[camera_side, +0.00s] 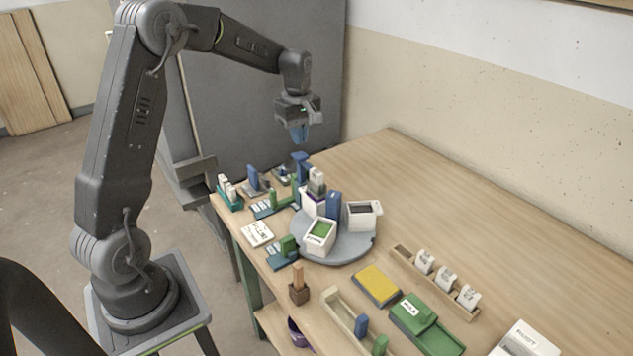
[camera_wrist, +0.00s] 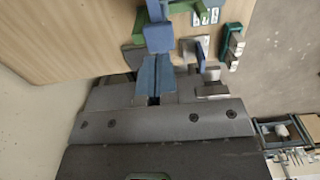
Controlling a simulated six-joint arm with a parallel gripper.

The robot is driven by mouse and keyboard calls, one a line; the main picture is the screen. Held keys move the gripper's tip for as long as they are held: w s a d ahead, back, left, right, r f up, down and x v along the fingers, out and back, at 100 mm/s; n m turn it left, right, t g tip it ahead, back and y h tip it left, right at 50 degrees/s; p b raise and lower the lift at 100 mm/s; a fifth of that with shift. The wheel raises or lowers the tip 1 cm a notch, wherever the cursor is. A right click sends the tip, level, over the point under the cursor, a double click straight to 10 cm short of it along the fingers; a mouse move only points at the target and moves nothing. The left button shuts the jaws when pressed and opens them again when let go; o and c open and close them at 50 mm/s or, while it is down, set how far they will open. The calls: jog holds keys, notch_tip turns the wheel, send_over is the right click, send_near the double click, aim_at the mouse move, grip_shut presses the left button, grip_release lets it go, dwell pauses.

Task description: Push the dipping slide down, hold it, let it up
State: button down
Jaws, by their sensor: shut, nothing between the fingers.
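What looks like the dipping slide, a blue block (camera_side: 301,158) on an upright stand, is at the far left of the table beside the round grey turntable (camera_side: 362,244). In the wrist view the blue block (camera_wrist: 158,38) lies just beyond my fingertips, with green parts near it. My gripper (camera_side: 299,138) has blue fingers and hangs above the block, pointing down, with a small gap in the side view. In the wrist view the fingers of my gripper (camera_wrist: 153,72) are together and hold nothing. The lower part of the stand is partly hidden by the things in front.
White buckets stand on the turntable, one with a green top (camera_side: 320,233) and one open (camera_side: 362,214). Small blue and green stands line the left edge. A yellow pad (camera_side: 377,286), a green tray (camera_side: 427,325) and a wooden rack (camera_side: 440,284) lie nearer. The table's far right is clear.

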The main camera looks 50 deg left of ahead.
jog(key=shift+f, duration=0.1)
dwell(0.5)
jog(key=shift+f, duration=4.45)
dwell(0.4)
jog(key=shift+r, duration=5.4)
